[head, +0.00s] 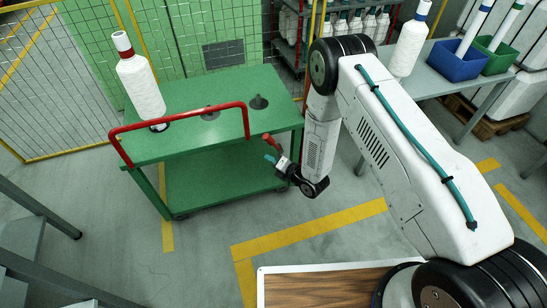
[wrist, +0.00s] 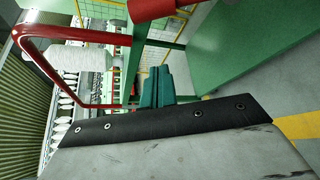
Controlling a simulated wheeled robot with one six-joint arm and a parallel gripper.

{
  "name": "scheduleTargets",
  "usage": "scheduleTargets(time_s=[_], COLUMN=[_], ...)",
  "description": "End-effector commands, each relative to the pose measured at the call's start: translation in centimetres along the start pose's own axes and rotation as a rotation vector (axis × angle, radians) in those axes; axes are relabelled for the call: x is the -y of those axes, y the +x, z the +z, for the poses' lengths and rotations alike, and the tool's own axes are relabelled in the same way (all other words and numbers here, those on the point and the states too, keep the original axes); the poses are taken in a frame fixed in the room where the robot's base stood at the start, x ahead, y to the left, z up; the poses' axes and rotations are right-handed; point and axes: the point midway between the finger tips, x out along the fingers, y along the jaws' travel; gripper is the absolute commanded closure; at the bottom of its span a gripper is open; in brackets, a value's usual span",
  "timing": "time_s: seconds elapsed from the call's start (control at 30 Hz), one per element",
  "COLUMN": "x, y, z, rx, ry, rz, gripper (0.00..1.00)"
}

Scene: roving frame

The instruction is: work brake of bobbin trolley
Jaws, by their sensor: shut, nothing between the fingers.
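The bobbin trolley (head: 190,95) is green with a red tubular handle (head: 180,119), and stands left of my arm in the head view. A short red piece (head: 270,140), perhaps the brake lever, shows at the trolley's right front side. A red cylinder (wrist: 152,8), likely the same piece, is cut off at the top of the wrist view. My gripper (head: 270,158) has teal fingers, shut and empty, just below the red piece in the head view. In the wrist view the fingers (wrist: 157,87) point towards the trolley, apart from the red cylinder. The lever's mounting is hidden.
A white bobbin (head: 140,85) with a red top stands on the trolley beside bare pegs. A table with a white bobbin (head: 409,45), a blue bin (head: 457,64) and a green bin (head: 497,57) is at the right. Mesh fence (head: 75,80) stands behind.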

Motion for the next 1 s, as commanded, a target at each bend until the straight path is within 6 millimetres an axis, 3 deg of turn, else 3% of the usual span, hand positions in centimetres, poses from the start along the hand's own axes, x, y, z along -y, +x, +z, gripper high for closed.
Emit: scheduleTargets(time_s=[0.33,0.4,0.6,1.0], x=[0.0,0.0,0.0,0.0], y=[7.4,6.6,5.9,5.7], z=[-0.1,1.6,3.4,3.8], rx=[-0.001,0.004,0.001,0.000], ry=[0.001,0.003,0.002,0.002], rz=[0.001,-0.002,-0.001,-0.001], gripper=[1.00,1.00,1.00,1.00])
